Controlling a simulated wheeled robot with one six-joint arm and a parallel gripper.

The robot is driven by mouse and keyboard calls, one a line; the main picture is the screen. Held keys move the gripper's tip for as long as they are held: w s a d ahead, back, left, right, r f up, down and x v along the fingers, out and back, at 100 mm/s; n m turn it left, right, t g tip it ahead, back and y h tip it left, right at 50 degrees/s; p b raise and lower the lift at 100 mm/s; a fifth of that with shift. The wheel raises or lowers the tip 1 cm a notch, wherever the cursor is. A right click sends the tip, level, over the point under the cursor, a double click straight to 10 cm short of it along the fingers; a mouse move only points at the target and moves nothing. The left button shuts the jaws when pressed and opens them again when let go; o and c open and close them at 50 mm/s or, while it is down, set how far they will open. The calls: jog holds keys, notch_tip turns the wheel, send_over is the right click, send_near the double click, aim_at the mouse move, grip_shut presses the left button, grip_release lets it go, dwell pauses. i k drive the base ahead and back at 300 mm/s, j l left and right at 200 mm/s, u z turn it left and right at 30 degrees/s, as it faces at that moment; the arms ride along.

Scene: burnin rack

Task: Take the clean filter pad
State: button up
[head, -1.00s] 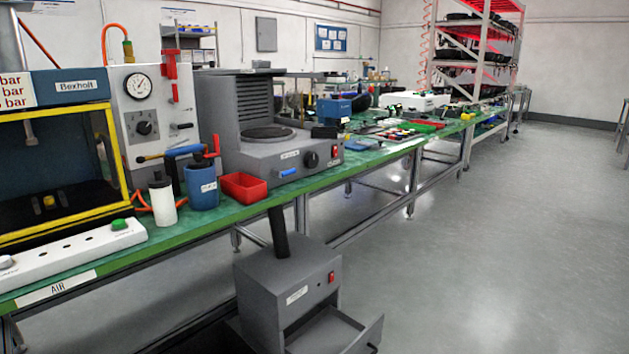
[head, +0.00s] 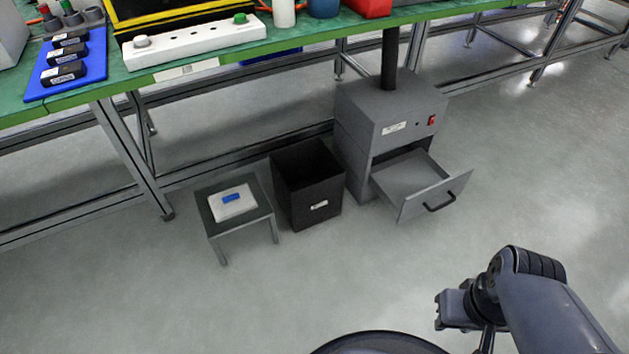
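A white pad with a blue label (head: 234,204), which looks like the clean filter pad, lies flat on a small grey-topped stool (head: 216,222) on the floor, left of centre in the head view. My arm shows at the lower right, well apart from the pad. A dark blocky part at its end, perhaps my gripper (head: 456,308), is visible, but no clear fingertips show. A grey filter box (head: 380,118) stands on the floor under the bench with its drawer (head: 408,174) pulled out. The drawer's visible floor looks bare.
A black open bin (head: 308,190) stands between the stool and the grey box. The green bench (head: 200,70) runs above, with a leg (head: 130,155) left of the stool. A blue tray (head: 92,85) with black devices sits on it. The floor in front is clear.

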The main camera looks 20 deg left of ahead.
aim_at(236, 200)
jog(key=u, duration=1.75)
